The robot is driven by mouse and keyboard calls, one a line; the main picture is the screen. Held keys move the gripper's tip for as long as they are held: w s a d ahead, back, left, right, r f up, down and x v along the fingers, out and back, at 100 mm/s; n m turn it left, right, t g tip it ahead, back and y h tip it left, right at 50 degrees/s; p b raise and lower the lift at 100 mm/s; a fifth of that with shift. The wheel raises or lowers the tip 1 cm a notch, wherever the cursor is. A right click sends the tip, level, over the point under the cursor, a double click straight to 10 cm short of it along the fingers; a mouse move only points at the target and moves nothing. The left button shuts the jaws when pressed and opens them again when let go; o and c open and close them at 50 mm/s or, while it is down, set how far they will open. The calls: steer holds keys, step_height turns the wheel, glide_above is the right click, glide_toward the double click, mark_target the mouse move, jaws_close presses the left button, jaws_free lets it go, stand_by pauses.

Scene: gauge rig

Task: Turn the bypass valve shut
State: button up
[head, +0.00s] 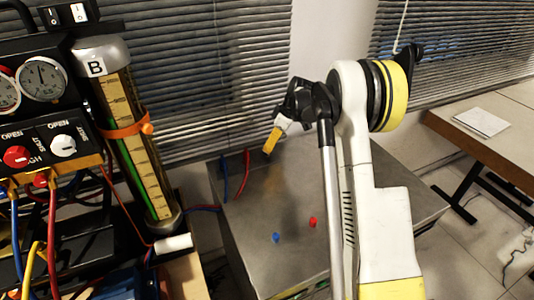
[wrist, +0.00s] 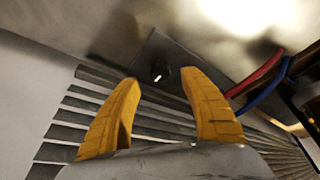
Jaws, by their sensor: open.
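My gripper (head: 270,146) is above the grey metal cabinet, with its yellow fingers pointing down and to the left. In the wrist view its two fingers (wrist: 159,78) are apart with nothing between them. A small black knob (wrist: 160,73) with a white mark sits on a dark plate (wrist: 152,55) beyond the fingertips, in line with the gap. On the rig at the left, a red knob (head: 16,156) and a white knob (head: 63,146) sit under OPEN and SHUT labels. I cannot tell which knob is the bypass valve.
The metal cabinet top (head: 300,190) carries a blue cap (head: 276,237) and a red cap (head: 313,222). Red and blue hoses (wrist: 262,82) run at the right in the wrist view. Sight tube B (head: 135,145) stands beside the rig. A wooden table (head: 500,150) is at the right.

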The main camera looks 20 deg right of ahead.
steer(key=b+x, duration=0.1)
steer(key=x, duration=0.3)
jaws_close()
